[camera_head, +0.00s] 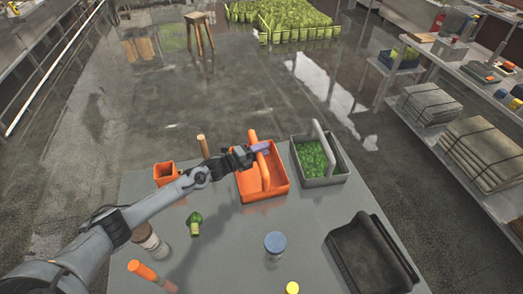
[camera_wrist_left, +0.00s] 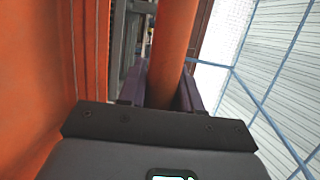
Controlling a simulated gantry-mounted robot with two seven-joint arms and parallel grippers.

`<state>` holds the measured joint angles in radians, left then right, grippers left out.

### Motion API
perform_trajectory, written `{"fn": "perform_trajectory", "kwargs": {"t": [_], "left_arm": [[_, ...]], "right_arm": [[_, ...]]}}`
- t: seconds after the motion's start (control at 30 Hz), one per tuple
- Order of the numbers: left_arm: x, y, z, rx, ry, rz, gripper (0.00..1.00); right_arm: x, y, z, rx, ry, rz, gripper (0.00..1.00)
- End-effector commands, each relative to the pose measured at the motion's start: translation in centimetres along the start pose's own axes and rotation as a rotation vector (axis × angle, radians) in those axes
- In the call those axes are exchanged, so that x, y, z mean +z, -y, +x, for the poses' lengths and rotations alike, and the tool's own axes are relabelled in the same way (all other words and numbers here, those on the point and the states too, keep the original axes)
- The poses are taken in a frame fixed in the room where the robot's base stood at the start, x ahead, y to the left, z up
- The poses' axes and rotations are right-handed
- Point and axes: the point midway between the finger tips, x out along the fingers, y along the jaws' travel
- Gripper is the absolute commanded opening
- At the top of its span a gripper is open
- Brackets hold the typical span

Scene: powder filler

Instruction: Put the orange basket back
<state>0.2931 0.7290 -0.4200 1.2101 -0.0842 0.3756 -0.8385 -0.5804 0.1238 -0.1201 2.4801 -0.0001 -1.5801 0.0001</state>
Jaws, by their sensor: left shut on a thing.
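The orange basket (camera_head: 262,190) stands on the grey table (camera_head: 330,205), at the back middle, with its handle upright. My left gripper (camera_head: 262,147) is at the upper part of the basket's handle and is shut on it. In the left wrist view the orange handle (camera_wrist_left: 172,50) runs between the two purple-grey fingers, and an orange surface fills the left side. The basket looks empty from the head view. It seems to rest on or just above the table; I cannot tell which. My right gripper is in neither view.
A grey basket (camera_head: 322,165) with green contents stands close at the right. An orange cup (camera_head: 166,173) is to the left. A blue-lidded jar (camera_head: 275,243), a green-topped item (camera_head: 194,222) and a black bin (camera_head: 370,258) stand nearer the front. Shelves (camera_head: 460,90) line the right.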

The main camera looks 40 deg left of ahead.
Motion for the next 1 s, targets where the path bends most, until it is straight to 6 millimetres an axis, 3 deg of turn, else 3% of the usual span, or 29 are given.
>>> {"fn": "perform_trajectory", "kwargs": {"t": [0.03,0.17,0.6,0.77,1.0], "left_arm": [[0.0,-0.1,0.0,0.000,0.000,0.000,0.38],[0.0,-0.1,0.0,0.000,0.000,0.000,0.58],[0.0,0.3,-0.2,0.001,0.000,0.000,0.59],[0.0,0.1,-2.0,0.004,0.000,0.001,0.59],[0.0,0.1,-6.0,0.005,-0.001,0.001,0.59]], "right_arm": [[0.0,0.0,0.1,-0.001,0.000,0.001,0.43],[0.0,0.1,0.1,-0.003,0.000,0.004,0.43],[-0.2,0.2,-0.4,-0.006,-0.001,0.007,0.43],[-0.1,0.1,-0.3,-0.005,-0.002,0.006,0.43],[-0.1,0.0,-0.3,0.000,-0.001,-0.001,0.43]]}}
